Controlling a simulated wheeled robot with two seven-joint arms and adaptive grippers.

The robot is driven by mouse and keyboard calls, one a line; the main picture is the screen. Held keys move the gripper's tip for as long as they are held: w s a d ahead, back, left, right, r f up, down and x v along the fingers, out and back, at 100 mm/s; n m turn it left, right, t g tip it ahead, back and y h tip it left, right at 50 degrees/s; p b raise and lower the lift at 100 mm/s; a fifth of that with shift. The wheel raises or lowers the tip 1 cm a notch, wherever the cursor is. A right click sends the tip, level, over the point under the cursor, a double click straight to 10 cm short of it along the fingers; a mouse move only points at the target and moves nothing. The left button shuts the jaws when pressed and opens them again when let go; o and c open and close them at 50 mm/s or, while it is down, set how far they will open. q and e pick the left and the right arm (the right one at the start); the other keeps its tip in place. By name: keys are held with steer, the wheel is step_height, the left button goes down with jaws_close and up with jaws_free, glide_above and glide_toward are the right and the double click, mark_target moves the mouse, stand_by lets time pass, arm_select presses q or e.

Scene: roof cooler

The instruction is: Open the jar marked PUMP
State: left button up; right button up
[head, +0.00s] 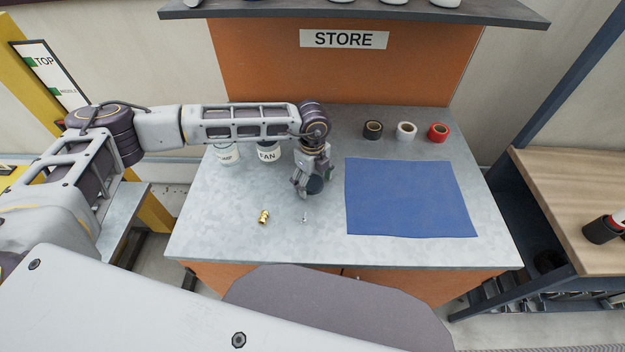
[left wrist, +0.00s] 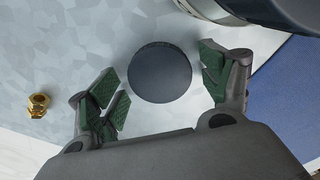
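The jar with a partly covered label ending in "MP" (head: 227,154) stands at the back left of the bench; my left arm hides its top. My left gripper (head: 313,188) is right of the jars, low over the bench, pointing down. A dark round disc (head: 315,185), like a lid, is between its fingers. In the left wrist view the disc (left wrist: 160,72) shows between the spread fingers (left wrist: 165,92), with narrow gaps on both sides. I cannot tell whether it rests on the bench. My right gripper is not in view.
A jar marked FAN (head: 268,153) stands beside the first jar. A brass fitting (head: 263,216) and a tiny silver part (head: 304,217) lie in front. A blue mat (head: 410,200) covers the right. Black (head: 373,130), white (head: 405,131) and red (head: 438,132) rolls stand behind it.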

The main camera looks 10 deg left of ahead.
arm_select(q)
steer(key=shift+r, duration=0.15)
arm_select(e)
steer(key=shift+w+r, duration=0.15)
arm_select(q)
steer(key=shift+r, duration=0.25)
step_height(320, 180, up, 12)
steer(key=shift+f+b, duration=0.25)
steer(key=shift+b, duration=0.1)
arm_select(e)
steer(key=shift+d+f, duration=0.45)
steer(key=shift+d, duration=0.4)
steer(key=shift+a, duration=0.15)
arm_select(q)
step_height(320, 180, up, 9)
steer(key=p, duration=0.9)
glide_above(313, 182)
steer(key=shift+r, duration=0.2)
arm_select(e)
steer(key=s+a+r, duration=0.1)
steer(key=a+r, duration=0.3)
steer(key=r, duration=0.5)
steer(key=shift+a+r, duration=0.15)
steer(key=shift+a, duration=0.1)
